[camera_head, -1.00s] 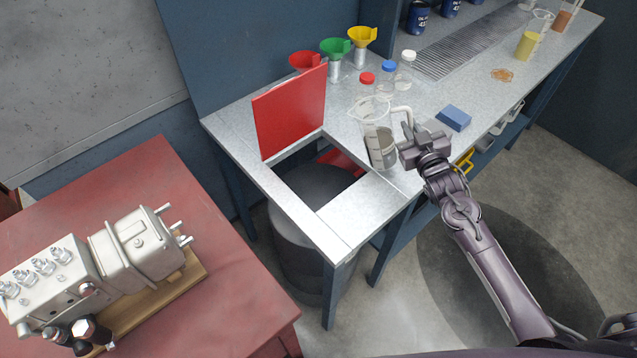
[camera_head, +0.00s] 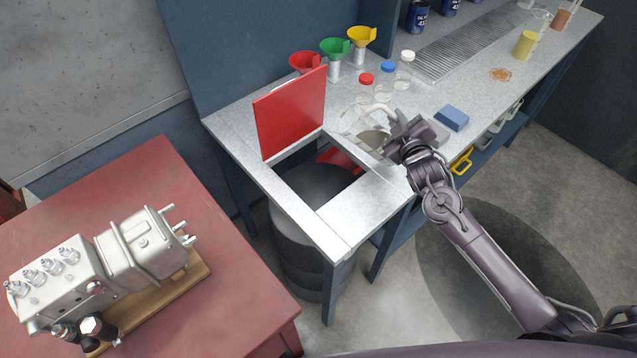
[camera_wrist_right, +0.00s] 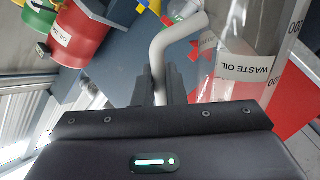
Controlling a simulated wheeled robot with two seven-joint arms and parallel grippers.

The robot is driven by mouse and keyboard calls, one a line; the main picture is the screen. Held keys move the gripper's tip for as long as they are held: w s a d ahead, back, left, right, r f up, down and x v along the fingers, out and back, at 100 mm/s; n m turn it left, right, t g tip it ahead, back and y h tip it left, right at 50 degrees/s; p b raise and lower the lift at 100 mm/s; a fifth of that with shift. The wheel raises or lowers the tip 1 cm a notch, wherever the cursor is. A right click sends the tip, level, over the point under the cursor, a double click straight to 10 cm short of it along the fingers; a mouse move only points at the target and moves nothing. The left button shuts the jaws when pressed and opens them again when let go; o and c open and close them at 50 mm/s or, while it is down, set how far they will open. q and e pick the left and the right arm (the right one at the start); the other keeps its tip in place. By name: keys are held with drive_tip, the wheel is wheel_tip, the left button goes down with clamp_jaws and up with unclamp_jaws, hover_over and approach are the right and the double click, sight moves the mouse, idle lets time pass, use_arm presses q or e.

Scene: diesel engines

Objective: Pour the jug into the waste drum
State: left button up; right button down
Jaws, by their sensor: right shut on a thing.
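The clear jug (camera_head: 372,142) with grey-brown liquid is tilted to the left, near the right edge of the square bench opening. Its white handle (camera_wrist_right: 163,52) runs between my right gripper's fingers in the right wrist view. My right gripper (camera_head: 396,126) is shut on the handle. A "WASTE OIL" label (camera_wrist_right: 247,67) shows at the jug's clear wall in the wrist view; I cannot tell which surface bears it. The dark waste drum (camera_head: 300,245) stands under the opening, its top partly hidden by the bench. No liquid stream is visible. My left gripper is out of view.
A raised red lid (camera_head: 290,112) stands at the opening's left edge. Red, green (camera_head: 335,47) and yellow funnels and capped bottles (camera_head: 403,70) stand behind. A blue block (camera_head: 452,117) lies right of the gripper. An engine part (camera_head: 100,265) sits on a red table.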

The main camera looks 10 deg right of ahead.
drive_tip(key=shift+w+a+r+n+p, duration=0.1)
drive_tip(key=shift+r+n+p, duration=0.25)
drive_tip(key=shift+r, duration=0.4)
drive_tip(key=shift+a+r+n+p, duration=0.25)
drive_tip(key=shift+r+n+p, duration=0.2)
drive_tip(key=shift+r, duration=0.2)
drive_tip(key=shift+a+r+n+h, duration=0.3)
drive_tip(key=shift+a+n, duration=0.2)
drive_tip(key=shift+n, duration=0.2)
drive_tip(key=shift+w+a+f, duration=0.1)
drive_tip(key=shift+a+f, duration=0.1)
drive_tip(key=shift+f, duration=0.05)
drive_tip(key=shift+a+f+n+h+b, duration=0.35)
drive_tip(key=shift+a+n+b, duration=0.15)
drive_tip(key=shift+n+b, duration=0.2)
